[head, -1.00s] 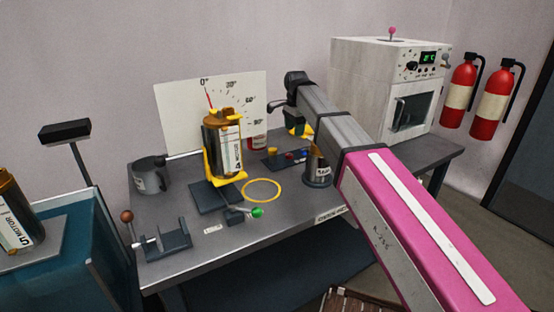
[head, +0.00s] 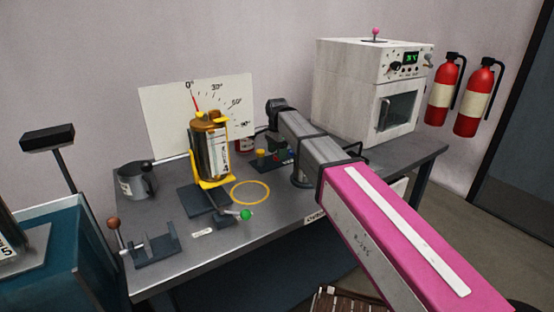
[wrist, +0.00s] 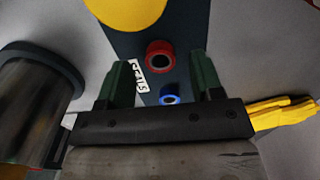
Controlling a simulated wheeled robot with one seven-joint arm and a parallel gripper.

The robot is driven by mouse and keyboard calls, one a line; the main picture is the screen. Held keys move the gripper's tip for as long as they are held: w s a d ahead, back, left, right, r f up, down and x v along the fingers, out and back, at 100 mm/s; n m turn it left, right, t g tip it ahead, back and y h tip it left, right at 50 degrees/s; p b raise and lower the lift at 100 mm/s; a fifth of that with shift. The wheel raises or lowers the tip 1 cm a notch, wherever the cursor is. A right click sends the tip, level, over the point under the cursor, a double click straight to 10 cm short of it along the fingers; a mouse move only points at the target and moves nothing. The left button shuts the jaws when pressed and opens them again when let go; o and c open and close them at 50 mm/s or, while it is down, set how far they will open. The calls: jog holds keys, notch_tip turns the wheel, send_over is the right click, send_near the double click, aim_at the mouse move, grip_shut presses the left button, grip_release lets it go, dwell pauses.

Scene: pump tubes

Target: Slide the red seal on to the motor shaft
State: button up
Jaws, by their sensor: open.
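In the wrist view, my gripper (wrist: 163,65) is open, its two dark green fingers apart with nothing between their pads. The red seal (wrist: 152,50), a small ring with a dark hole, sits on a dark labelled tray (wrist: 117,42), ahead of and between the fingertips. In the head view, the tray area is partly hidden by my arm. The motor (head: 207,152), a cylinder with a white label, stands upright in a yellow holder (head: 222,183) on the bench. Its shaft is not clear to see.
A blue ring (wrist: 169,100) lies nearer the gripper base, and a large yellow round thing (wrist: 125,8) lies beyond. A dark cylinder (wrist: 35,100) stands close on the left.

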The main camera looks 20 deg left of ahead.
jog(key=shift+f, duration=0.85)
jog(key=c, duration=1)
jog(key=shift+r, duration=0.1)
